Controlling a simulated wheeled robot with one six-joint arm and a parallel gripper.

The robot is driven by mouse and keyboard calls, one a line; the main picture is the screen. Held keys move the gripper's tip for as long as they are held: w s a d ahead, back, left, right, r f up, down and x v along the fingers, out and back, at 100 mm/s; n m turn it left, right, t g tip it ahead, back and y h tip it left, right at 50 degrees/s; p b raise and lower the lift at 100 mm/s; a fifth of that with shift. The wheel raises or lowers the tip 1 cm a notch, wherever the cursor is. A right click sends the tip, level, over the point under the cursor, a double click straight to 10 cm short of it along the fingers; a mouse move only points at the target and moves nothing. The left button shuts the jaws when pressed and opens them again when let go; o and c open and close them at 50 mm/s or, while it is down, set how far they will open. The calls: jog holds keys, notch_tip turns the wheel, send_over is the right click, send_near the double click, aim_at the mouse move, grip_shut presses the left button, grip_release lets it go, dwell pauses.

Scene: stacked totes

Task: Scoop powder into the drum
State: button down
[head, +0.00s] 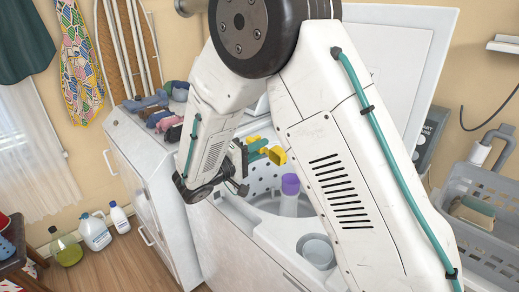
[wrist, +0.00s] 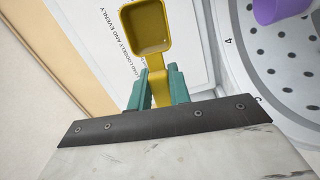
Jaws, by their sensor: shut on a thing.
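My gripper (head: 256,148) has teal fingers and is shut on the handle of a yellow scoop (head: 276,155). It holds the scoop above the open top of the white washing machine (head: 262,248), near the drum's rear left side. In the wrist view the scoop (wrist: 150,55) extends out beyond the teal fingers (wrist: 157,88), its bowl opening facing the camera. The perforated metal drum (wrist: 290,75) is at the right there. The purple-topped agitator (head: 290,184) stands in the drum, apart from the scoop. My arm hides part of the machine.
The raised lid (head: 385,55) stands behind the opening. A white cabinet (head: 150,180) with folded clothes (head: 160,120) is at left. A grey basket (head: 490,215) is at right. Bottles (head: 95,232) stand on the floor at left.

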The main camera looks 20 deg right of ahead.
jog(key=y, duration=0.3)
jog(key=shift+r+n, duration=0.2)
jog(key=shift+n, duration=0.1)
jog(key=g+y, duration=0.1)
jog(key=y, duration=0.2)
jog(key=n+y, duration=0.1)
jog(key=y, duration=0.2)
jog(key=shift+d+g+y, duration=0.1)
jog(key=shift+g+y, duration=0.3)
jog(key=g+y, duration=0.1)
jog(key=y, duration=0.4)
jog(key=shift+f+n+g, duration=0.15)
jog(key=shift+n+g, duration=0.25)
jog(key=g+y, duration=0.1)
jog(key=y, duration=0.2)
jog(key=shift+n+y, duration=0.3)
jog(key=shift+y, duration=0.1)
